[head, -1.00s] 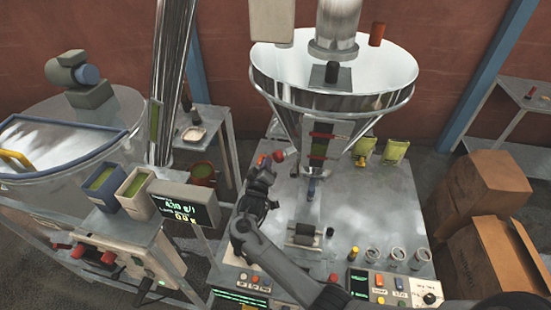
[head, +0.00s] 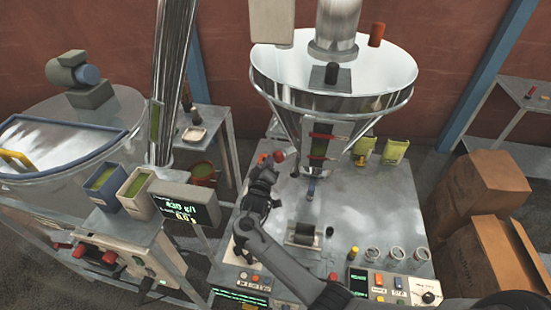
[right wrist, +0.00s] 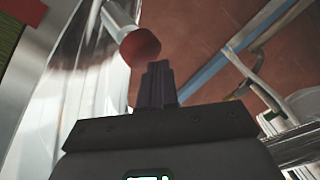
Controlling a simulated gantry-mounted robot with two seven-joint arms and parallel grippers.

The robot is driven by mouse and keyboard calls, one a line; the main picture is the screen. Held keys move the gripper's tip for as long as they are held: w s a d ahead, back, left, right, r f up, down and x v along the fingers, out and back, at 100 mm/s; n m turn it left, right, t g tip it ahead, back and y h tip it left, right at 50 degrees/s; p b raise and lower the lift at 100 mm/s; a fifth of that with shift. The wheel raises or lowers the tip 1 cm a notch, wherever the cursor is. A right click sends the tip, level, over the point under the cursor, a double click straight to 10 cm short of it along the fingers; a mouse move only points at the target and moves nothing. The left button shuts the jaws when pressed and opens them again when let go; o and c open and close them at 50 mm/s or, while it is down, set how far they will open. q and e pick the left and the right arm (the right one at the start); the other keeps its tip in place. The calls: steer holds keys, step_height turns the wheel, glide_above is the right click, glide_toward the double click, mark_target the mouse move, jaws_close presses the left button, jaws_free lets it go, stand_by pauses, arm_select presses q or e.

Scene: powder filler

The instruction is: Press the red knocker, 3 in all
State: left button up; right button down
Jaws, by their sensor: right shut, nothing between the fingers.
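The red knocker (head: 279,156) is a round red knob at the left side of the hopper's lower cone. In the right wrist view its red head (right wrist: 140,46) sits on a pale metal stem, just beyond my fingertips. My right gripper (head: 270,164) is shut and empty close to the knocker. Its shut fingers (right wrist: 157,84) point up toward the red head and overlap its lower edge in the right wrist view. I cannot tell whether they touch it. My left gripper is not in view.
The steel hopper (head: 265,85) stands over the metal table (head: 390,210). A display box (head: 172,203) and two bins of green powder (head: 136,186) stand left of my arm. Several small cups (head: 397,254) and a control panel (head: 400,284) line the table's front right.

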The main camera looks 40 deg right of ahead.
steer(key=shift+s+d+p, duration=0.25)
steer(key=shift+d+p, duration=0.05)
steer(key=shift+d, duration=0.65)
stand_by(0.7)
steer(key=shift+a, duration=0.1)
stand_by(0.3)
steer(key=shift+w+a, duration=0.15)
steer(key=shift+a, duration=0.5)
steer(key=shift+w+a, duration=0.15)
steer(key=shift+a, duration=0.45)
steer(key=shift+a, duration=0.15)
steer(key=shift+w+a, duration=0.25)
steer(key=shift+a, duration=0.95)
steer(key=shift+w+a, duration=0.25)
steer(key=shift+a, duration=0.9)
